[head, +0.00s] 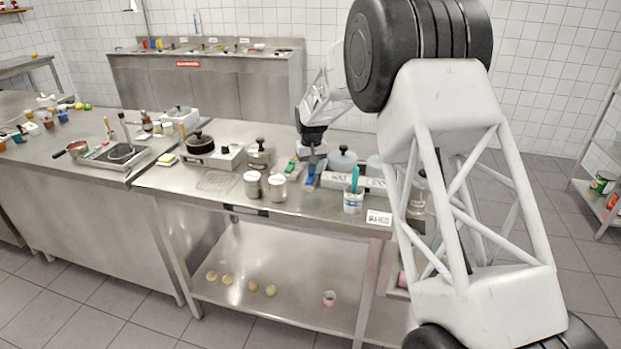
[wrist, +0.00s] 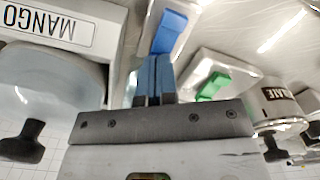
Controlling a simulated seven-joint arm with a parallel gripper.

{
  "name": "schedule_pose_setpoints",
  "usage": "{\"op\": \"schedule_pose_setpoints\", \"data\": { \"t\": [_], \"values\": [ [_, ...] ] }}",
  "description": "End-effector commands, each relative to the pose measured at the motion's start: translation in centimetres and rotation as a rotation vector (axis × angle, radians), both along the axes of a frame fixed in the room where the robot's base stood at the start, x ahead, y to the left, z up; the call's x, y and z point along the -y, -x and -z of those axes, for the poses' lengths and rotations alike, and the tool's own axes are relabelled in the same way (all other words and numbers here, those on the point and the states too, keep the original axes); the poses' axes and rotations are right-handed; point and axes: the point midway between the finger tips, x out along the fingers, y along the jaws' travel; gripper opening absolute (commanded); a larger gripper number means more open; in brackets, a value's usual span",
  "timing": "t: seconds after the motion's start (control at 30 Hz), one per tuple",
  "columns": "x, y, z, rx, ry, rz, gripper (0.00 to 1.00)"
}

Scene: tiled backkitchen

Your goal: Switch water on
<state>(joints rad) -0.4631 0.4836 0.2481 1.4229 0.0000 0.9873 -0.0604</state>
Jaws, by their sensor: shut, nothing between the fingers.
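My gripper (head: 312,160) is over the middle table, pointing down. In the wrist view its two dark blue fingers (wrist: 156,82) are pressed together with nothing between them. Just beyond the tips is a blue lever-like piece (wrist: 170,31); it also shows below the gripper in the head view (head: 310,174). Whether the fingers touch it I cannot tell. A similar green piece (wrist: 213,86) sits beside it on a clear or pale block, and shows left of the gripper in the head view (head: 291,165). I cannot identify a water tap or spout for certain.
Two metal canisters (head: 278,188) stand left of my gripper. A white box marked MANGO (wrist: 60,30) and a lidded pot (head: 342,160) are close on the other side. A cup with a teal utensil (head: 353,199) stands at the front edge. My arm hides the table's right end.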

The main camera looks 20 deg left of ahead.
Motion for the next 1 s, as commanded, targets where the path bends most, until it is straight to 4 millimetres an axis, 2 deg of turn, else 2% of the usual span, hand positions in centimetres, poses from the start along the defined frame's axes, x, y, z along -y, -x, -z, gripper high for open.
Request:
{"op": "schedule_pose_setpoints", "data": {
  "t": [1.0],
  "values": [
    [0.00,0.00,0.95,0.000,0.000,0.000,0.00]
  ]
}}
